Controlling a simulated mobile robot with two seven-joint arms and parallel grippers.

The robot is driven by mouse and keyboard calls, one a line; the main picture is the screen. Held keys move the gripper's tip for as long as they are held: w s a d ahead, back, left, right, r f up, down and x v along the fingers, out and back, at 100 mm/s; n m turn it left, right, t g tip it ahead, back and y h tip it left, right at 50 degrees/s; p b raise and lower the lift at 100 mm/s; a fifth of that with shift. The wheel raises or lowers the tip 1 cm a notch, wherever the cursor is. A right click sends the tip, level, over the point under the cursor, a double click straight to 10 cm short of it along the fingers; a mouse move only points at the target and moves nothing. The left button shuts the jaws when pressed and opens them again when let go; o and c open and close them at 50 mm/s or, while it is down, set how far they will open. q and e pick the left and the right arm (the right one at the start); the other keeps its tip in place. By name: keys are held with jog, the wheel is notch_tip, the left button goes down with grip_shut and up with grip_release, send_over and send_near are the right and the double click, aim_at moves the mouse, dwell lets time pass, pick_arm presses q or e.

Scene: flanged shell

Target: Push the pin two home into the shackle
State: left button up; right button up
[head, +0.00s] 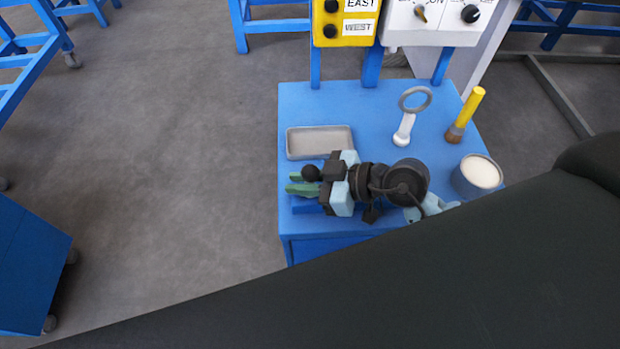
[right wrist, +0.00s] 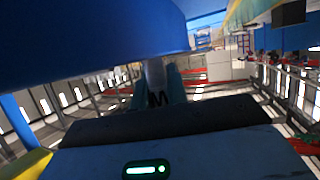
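My right gripper (head: 298,183), with black and pale blue housing and green fingers, points left over the near-left part of the blue table. In the right wrist view its two fingers (right wrist: 158,88) stand slightly apart. A greyish piece shows between or behind them; I cannot tell whether it is gripped. No pin seated in a shackle can be made out; the gripper hides part of the table. My left gripper is out of view.
The blue table (head: 375,105) holds a grey tray (head: 320,143), a yellow-handled tool (head: 467,112) and a round whitish-topped container (head: 481,172). Yellow (head: 346,38) and white (head: 403,25) control boxes stand behind. My dark arm covers the lower right.

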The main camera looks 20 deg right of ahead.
grip_shut()
